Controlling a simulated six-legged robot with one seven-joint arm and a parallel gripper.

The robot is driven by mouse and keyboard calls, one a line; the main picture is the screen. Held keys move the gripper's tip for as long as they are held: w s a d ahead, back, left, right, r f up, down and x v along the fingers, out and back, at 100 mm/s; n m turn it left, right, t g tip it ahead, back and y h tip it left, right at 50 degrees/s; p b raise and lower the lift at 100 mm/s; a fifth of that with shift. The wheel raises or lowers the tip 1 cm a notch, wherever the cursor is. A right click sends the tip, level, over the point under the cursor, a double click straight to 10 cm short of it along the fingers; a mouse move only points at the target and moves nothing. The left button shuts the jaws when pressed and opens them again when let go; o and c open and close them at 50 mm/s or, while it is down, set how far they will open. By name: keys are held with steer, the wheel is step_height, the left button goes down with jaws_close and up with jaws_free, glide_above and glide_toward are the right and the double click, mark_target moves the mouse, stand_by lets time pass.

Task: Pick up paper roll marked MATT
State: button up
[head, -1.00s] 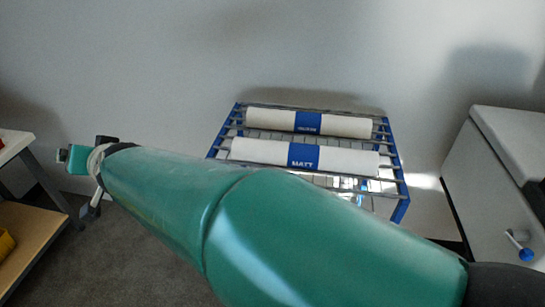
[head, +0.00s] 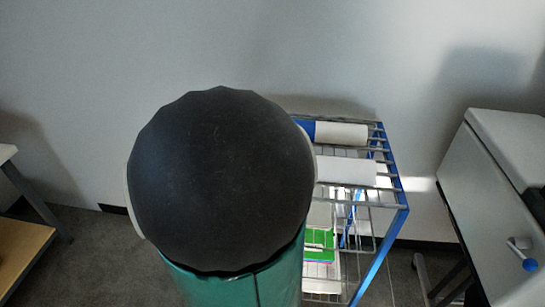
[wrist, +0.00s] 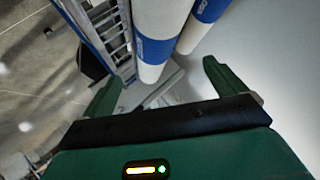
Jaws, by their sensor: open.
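The paper roll marked MATT (head: 345,171) is the nearer of two white rolls on a rack in the head view. My arm hides its left part and its label there. In the wrist view the MATT roll (wrist: 158,22), by its place farther from the wall, shows a blue band whose lettering I cannot read. My gripper (wrist: 160,76) is open and empty, its fingers pointing toward the rolls. In that picture the roll's end lies between the fingertips, apart from them. The head view hides the gripper behind my arm.
A second white roll (head: 342,133) with a blue band lies behind, nearer the wall; it also shows in the wrist view (wrist: 204,22). The blue-framed wire rack (head: 384,245) has lower shelves with a green item (head: 319,245). A grey cabinet (head: 485,205) stands right, a table left.

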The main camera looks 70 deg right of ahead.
steer(key=x, duration=0.3)
steer(key=shift+s+d+f, duration=0.15)
steer(key=shift+d+f, duration=0.05)
steer(key=shift+d, duration=0.05)
steer(key=x, duration=0.5)
steer(key=shift+f, duration=0.45)
steer(key=c, duration=1.7)
steer(key=shift+r, duration=0.15)
steer(key=shift+c, duration=0.5)
steer(key=shift+r, duration=0.1)
